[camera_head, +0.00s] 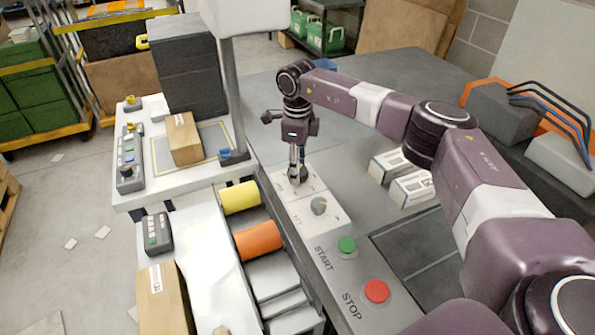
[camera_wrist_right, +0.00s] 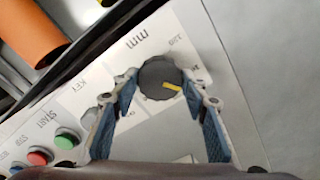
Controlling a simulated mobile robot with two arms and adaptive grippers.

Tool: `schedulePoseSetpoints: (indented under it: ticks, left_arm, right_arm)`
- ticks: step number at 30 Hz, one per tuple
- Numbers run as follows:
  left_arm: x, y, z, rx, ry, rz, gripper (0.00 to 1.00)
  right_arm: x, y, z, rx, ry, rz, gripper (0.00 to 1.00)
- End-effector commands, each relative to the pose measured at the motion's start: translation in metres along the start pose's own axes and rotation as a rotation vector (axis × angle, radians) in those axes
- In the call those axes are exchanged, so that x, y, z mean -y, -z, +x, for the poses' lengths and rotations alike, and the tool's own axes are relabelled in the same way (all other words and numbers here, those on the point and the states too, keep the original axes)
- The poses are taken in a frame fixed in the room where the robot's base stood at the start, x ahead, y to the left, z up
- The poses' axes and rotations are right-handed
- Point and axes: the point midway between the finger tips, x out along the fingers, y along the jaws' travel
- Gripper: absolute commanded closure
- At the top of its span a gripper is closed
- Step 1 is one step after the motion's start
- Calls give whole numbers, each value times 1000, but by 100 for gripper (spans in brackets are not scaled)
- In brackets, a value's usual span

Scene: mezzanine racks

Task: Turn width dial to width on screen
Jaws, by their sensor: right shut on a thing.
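The width dial (camera_wrist_right: 158,80) is a dark grey round knob with a yellow pointer mark, on a white plate (camera_wrist_right: 195,40) marked "MM". In the right wrist view the pointer slants toward the lower right. My right gripper (camera_head: 297,172) is down at the dial in the head view and mostly hides it there. In the wrist view its blue-padded fingers stand on both sides of the knob, shut on it. My left gripper is out of view. No screen reading is visible.
A green START button (camera_head: 346,245) and a red STOP button (camera_head: 376,291) lie nearer on the panel. Yellow (camera_head: 240,197) and orange (camera_head: 258,241) rollers are left of it. White boxes (camera_head: 411,188) stand to the right. A grey post (camera_head: 233,95) rises behind left.

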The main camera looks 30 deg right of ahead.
Motion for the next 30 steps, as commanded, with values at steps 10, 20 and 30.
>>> schedulePoseSetpoints:
  ticks: [10, 20, 30]
  left_arm:
    - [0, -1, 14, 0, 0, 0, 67]
    - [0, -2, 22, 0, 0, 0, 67]
    - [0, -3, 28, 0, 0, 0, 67]
  right_arm:
    - [2, -1, 0, 3, 5, -331, 83]
    - [2, -1, -1, 2, 6, -643, 83]
    - [2, -1, -2, 2, 6, -966, 83]
